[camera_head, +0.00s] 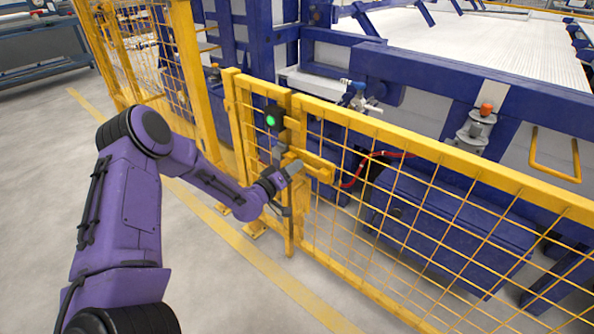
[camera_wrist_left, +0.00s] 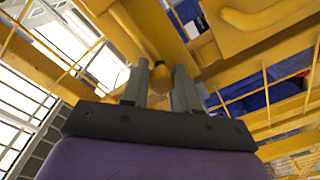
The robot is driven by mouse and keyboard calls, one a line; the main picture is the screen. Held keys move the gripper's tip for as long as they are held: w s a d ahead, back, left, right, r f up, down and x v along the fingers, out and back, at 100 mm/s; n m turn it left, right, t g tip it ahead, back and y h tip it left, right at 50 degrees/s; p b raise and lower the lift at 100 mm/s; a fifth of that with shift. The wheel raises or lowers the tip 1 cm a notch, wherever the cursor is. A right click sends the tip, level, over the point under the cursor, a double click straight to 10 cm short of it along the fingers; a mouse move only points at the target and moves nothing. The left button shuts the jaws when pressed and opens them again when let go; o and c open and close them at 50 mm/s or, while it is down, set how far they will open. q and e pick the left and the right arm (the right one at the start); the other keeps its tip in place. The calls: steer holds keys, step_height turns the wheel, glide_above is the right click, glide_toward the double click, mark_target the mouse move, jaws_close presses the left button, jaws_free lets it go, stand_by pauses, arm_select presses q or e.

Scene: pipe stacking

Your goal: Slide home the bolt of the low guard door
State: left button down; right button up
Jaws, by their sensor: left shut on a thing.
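The low guard door (camera_head: 405,131) is a yellow frame with wire mesh, standing across the middle and right of the head view. A yellow bolt plate with a handle (camera_head: 318,163) sits near its left end, by the post. My left gripper (camera_head: 294,168) is at this bolt. My right gripper is not in view.
A dark switch box with a green light (camera_head: 270,120) is on the post just above the gripper. A taller yellow fence (camera_head: 187,70) stands to the left. Blue machinery (camera_head: 430,105) fills the space behind the door. The grey floor in front is clear.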

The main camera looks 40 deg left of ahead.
arm_select(q)
steer(key=shift+a+r, duration=0.1)
steer(key=shift+a, duration=0.1)
steer(key=c, duration=1.3)
jaws_free()
steer(key=o, duration=0.5)
steer(key=shift+w, duration=0.1)
steer(key=shift+c, duration=0.2)
steer(key=shift+a, duration=0.1)
